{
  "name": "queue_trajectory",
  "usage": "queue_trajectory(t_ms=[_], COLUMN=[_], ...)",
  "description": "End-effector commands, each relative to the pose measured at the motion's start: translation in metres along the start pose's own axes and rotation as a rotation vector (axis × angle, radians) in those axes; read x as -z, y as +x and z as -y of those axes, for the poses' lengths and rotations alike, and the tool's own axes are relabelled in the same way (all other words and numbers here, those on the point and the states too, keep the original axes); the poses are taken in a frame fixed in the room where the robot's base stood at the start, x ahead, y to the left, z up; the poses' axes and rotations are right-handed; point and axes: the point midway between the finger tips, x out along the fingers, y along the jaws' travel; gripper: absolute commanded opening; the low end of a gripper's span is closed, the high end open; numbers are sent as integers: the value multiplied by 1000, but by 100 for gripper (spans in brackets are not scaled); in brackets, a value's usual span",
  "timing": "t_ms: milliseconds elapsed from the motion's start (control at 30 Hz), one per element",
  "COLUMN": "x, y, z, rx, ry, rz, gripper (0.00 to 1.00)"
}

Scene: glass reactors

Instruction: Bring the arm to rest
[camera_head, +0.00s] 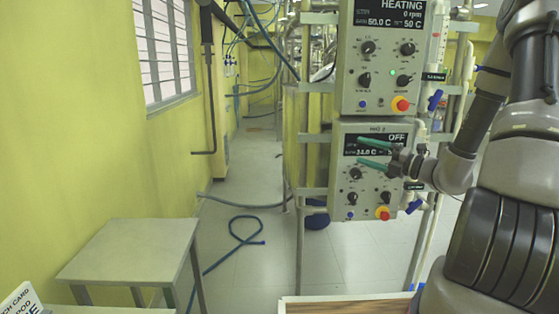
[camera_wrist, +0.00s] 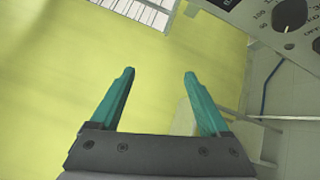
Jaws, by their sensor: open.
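My arm (camera_head: 497,215) comes in from the right side of the head view, bent at the elbow. My gripper (camera_head: 360,151) has two green fingers that point left, in front of the lower control box (camera_head: 345,180). In the wrist view my gripper (camera_wrist: 159,75) is open, with its fingers apart and nothing between them. The lower box's display reads OFF, and my fingers and wrist hide part of its face. I cannot tell whether my gripper touches the box.
An upper control box (camera_head: 378,95) reads HEATING, above the lower one on a metal frame. A small table (camera_head: 130,248) stands at the lower left by the yellow wall (camera_head: 90,160). A blue hose (camera_head: 235,240) lies on the open aisle floor. A wooden-edged surface (camera_head: 345,305) is at the bottom.

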Motion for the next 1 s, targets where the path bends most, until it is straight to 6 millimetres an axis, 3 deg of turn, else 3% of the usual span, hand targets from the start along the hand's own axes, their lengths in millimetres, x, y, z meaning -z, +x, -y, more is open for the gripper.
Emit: queue_trajectory(t_ms=[33,200,400,500,700,967,1000], x=[17,78,132,148,156,136,132], y=[8,13,-8,-25,-63,-107,-112], z=[-21,-69,-106,-121,-150,-199,-206], rx=[4,-1,-42,-72,-144,-206,208], ry=[-127,-562,-1094,-1365,-1914,-2585,2641], rz=[-105,-449,-820,-993,-1307,-1639,1662], gripper=[80,80,80,80,80,80,80])
